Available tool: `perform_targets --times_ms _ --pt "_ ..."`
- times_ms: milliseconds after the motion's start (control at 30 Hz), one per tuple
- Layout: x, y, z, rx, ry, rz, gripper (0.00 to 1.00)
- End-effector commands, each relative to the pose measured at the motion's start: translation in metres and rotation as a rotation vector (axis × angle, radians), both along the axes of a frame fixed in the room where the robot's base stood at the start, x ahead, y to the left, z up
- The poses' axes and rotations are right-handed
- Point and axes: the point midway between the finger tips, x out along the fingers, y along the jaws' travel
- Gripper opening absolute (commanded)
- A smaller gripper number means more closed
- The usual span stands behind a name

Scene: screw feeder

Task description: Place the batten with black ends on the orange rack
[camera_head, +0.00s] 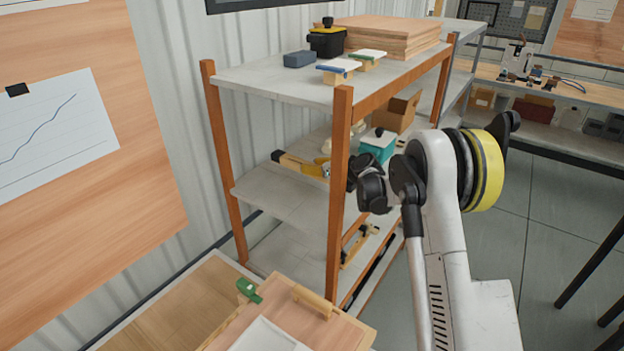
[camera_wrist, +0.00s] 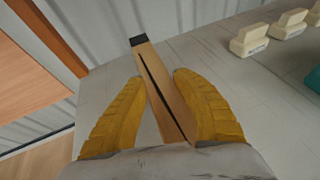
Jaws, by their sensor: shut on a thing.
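The wooden batten (camera_head: 298,163) shows one black end pointing left, over the middle shelf of the orange rack (camera_head: 338,215). My gripper (camera_head: 318,168) reaches in at the rack's front post, with its yellow fingers around the batten. In the wrist view the batten (camera_wrist: 155,72) runs lengthwise between the two fingers (camera_wrist: 165,108), black end far. My gripper is shut on it. The other end is hidden by the gripper. Whether the batten touches the shelf surface (camera_wrist: 90,95) I cannot tell.
Cream blocks (camera_wrist: 249,39) and a teal box (camera_head: 378,144) stand on the same shelf, to the right. The top shelf holds a black pot (camera_head: 326,42) and wooden boards (camera_head: 388,38). The shelf's left part is clear. The front orange post stands close to my gripper.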

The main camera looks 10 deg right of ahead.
Motion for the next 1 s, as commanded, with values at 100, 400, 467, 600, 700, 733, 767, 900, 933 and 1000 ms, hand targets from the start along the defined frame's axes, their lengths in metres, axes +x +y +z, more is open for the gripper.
perform_targets --times_ms 100,400,467,600,700,733,767,900,933,1000 --pt "0.000 0.000 -0.015 0.000 0.000 0.000 0.00" --pt "0.000 0.000 -0.039 0.000 0.000 0.000 0.00" --pt "0.000 0.000 -0.038 0.000 0.000 0.000 0.00" --pt "0.000 0.000 -0.042 0.000 0.000 0.000 0.00" --pt "0.000 0.000 -0.041 -0.001 0.000 0.000 0.56" --pt "0.000 0.000 -0.041 -0.001 0.000 0.000 0.56" --pt "0.000 0.000 -0.041 -0.001 0.000 0.000 0.56" --pt "0.000 0.000 -0.041 -0.001 0.000 0.000 0.56" --pt "0.000 0.000 -0.041 -0.001 0.000 0.000 0.56" --pt "0.000 0.000 -0.040 0.000 0.001 0.000 0.56"
